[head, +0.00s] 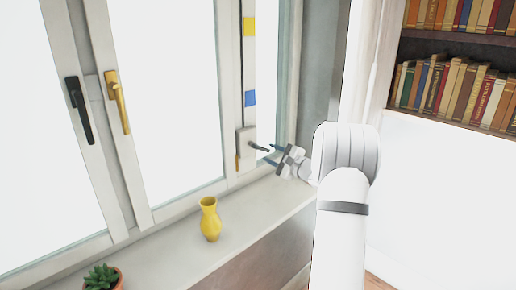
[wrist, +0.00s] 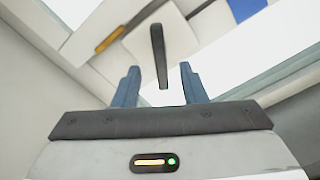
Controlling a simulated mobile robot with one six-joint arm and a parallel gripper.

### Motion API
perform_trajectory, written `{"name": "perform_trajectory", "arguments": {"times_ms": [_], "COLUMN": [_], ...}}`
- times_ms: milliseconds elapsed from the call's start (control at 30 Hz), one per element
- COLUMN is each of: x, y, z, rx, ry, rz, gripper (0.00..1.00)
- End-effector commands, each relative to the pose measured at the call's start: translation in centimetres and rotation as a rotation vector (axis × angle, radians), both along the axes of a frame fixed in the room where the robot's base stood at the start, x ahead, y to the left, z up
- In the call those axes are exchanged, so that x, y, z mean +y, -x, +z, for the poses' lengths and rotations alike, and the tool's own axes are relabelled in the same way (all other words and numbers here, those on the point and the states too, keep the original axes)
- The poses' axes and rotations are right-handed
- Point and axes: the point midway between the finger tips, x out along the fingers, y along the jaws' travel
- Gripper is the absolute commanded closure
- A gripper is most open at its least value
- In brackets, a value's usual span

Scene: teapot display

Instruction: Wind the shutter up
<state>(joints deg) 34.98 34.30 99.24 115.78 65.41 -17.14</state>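A pale winder box (head: 246,143) is on the window frame, with a dark crank handle (head: 259,148) sticking out to the right. My gripper (head: 269,156) is beside this handle, its blue fingers pointing at it. In the wrist view the dark handle (wrist: 158,50) hangs in line with the gap between the fingers of my gripper (wrist: 159,72). The fingers are apart, with clear space on both sides of the handle. A gold-orange piece (wrist: 120,37) is at the side of the box. I cannot make out the shutter itself.
Above the box, a strip bears a yellow mark (head: 249,27) and a blue mark (head: 250,98). Black (head: 79,108) and gold (head: 118,102) window handles are at left. A yellow vase (head: 210,220) and potted plant (head: 103,278) stand on the sill (head: 165,243). Bookshelves (head: 460,40) are at right.

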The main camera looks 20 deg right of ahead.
Motion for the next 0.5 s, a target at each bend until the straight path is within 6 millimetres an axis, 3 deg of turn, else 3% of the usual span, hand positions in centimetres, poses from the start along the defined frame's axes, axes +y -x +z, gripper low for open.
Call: {"name": "perform_trajectory", "arguments": {"times_ms": [167, 500], "x": [0.4, 2.2], "y": [-0.9, -5.9], "z": [0.1, 0.1], "rx": [-0.013, -0.012], "ry": [0.037, 0.035], "rz": [0.001, 0.002], "gripper": [0.62, 0.62]}}
